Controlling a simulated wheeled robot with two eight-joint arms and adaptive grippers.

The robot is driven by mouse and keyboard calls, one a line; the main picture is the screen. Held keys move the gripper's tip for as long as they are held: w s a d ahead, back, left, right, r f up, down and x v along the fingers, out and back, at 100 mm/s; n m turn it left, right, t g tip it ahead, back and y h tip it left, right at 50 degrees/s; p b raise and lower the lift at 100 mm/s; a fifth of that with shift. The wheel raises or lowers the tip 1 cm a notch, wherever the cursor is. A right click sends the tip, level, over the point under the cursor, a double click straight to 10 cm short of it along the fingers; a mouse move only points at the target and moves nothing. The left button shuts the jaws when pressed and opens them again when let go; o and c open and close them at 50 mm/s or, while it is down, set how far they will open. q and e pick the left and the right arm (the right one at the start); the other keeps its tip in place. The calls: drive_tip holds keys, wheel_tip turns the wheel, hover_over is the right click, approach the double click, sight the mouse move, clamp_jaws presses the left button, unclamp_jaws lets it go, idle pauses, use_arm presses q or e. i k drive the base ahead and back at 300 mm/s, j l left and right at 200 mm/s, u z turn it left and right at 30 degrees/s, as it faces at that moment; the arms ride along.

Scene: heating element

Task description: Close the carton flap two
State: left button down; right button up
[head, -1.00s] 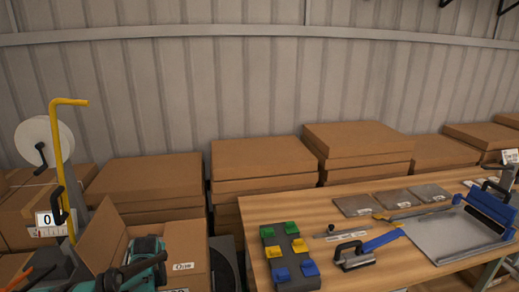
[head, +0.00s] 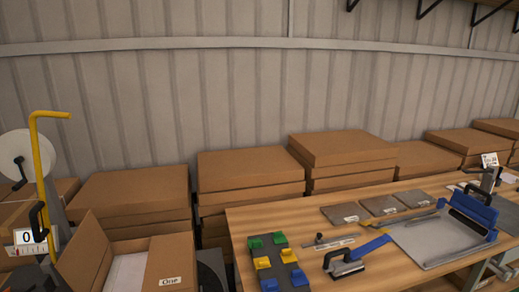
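An open brown carton stands at the lower left of the head view, cut off by the bottom edge. Its left flap (head: 83,254) stands up, tilted outward. A panel labelled "One" (head: 172,262) is on its right side; I cannot tell its exact fold. Between them the carton's pale interior or contents (head: 125,272) shows. No flap labelled "Two" can be read. Neither of my grippers is in view.
A wooden table (head: 300,215) at the right bears a dark block with coloured pieces (head: 275,262), a blue-handled tool (head: 350,262) and a blue-and-grey press (head: 440,235). Stacked cartons (head: 250,165) line the wall. A yellow-framed tape stand (head: 40,160) is at left.

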sight(79, 263)
drive_tip(key=u, duration=1.45)
drive_tip(key=i+l+z, duration=0.1)
drive_tip(key=i+z, duration=0.15)
drive_tip(key=z, duration=0.15)
drive_tip(key=i+z, duration=0.35)
drive_tip(key=k, duration=0.1)
